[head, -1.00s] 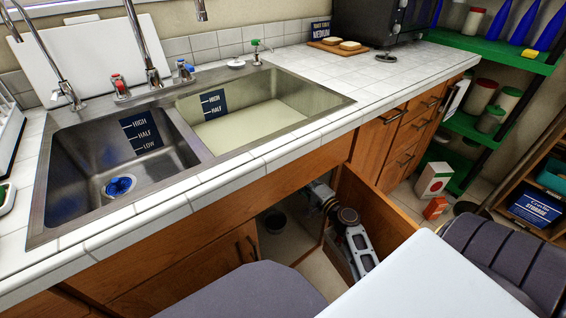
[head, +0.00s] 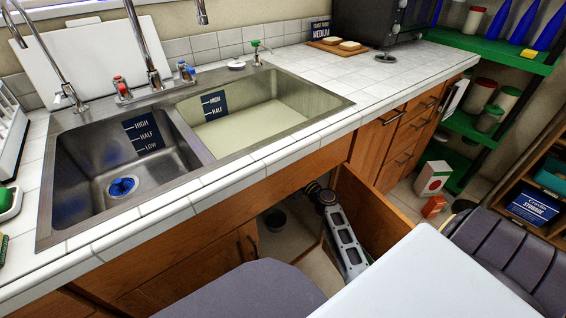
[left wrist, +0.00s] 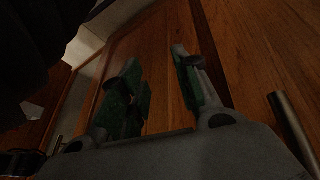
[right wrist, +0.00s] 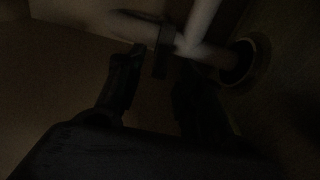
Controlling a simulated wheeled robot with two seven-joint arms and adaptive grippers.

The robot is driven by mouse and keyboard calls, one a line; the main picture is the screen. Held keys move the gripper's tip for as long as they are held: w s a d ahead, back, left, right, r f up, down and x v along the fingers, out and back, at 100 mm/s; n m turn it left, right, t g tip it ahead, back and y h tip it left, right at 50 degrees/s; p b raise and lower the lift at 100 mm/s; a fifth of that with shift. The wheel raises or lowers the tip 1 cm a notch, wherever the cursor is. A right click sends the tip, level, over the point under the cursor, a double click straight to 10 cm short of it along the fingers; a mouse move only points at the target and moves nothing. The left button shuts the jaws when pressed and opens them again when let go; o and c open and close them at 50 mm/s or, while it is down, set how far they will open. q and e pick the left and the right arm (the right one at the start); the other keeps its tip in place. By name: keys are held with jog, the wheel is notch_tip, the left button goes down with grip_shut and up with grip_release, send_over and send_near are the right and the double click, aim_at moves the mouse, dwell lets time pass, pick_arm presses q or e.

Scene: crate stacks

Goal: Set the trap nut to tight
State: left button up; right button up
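In the right wrist view, pale drain pipes meet in a dark space, with a dark collar (right wrist: 163,52) on them that looks like the trap nut. How tight it is cannot be read. My right gripper (right wrist: 160,70) is open, its two dark fingers pointing at the collar. The collar shows between and just beyond the fingertips; contact cannot be told. In the head view my right arm reaches into the cabinet under the sink, its gripper hidden. My left gripper (left wrist: 158,75), with green pads, is open and empty before a wooden cabinet front (left wrist: 155,50).
A round dark ring (right wrist: 245,62) surrounds a pipe end at the right. An open cabinet door (head: 375,215) stands right beside my right arm. The double sink (head: 125,165) and tiled counter (head: 400,75) are above. A metal handle (left wrist: 292,125) is near my left gripper.

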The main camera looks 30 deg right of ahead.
jog(key=shift+w, duration=1.3)
grip_shut()
